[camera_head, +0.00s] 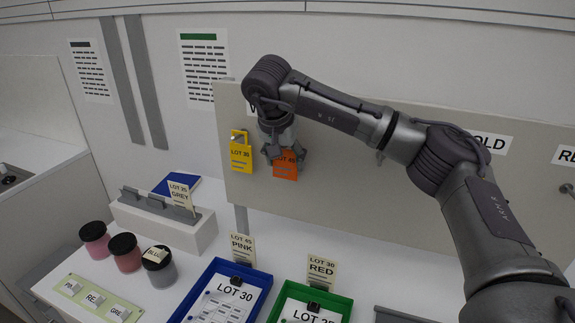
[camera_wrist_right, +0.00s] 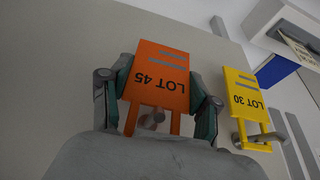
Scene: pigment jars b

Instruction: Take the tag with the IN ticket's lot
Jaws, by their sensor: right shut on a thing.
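An orange tag (camera_head: 286,167) marked LOT 45 hangs at the upright board, under my right gripper (camera_head: 284,153). In the right wrist view the orange tag (camera_wrist_right: 160,80) sits between the two fingers, which are shut on it. A peg shows behind its lower end in that view. A yellow tag (camera_head: 241,154) marked LOT 30 hangs to its left on its own peg; it also shows in the right wrist view (camera_wrist_right: 243,97). Small cards read LOT 45 PINK (camera_head: 242,248), LOT 30 RED (camera_head: 321,270) and LOT 25 GREY (camera_head: 181,195). My left gripper is out of view.
A blue tray (camera_head: 257,293) with a LOT 30 sheet and a green tray (camera_head: 342,303) stand at the front. Three dark-lidded jars (camera_head: 127,256) stand at left, near a white block (camera_head: 200,236). The board (camera_head: 350,190) blocks the space behind the tags.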

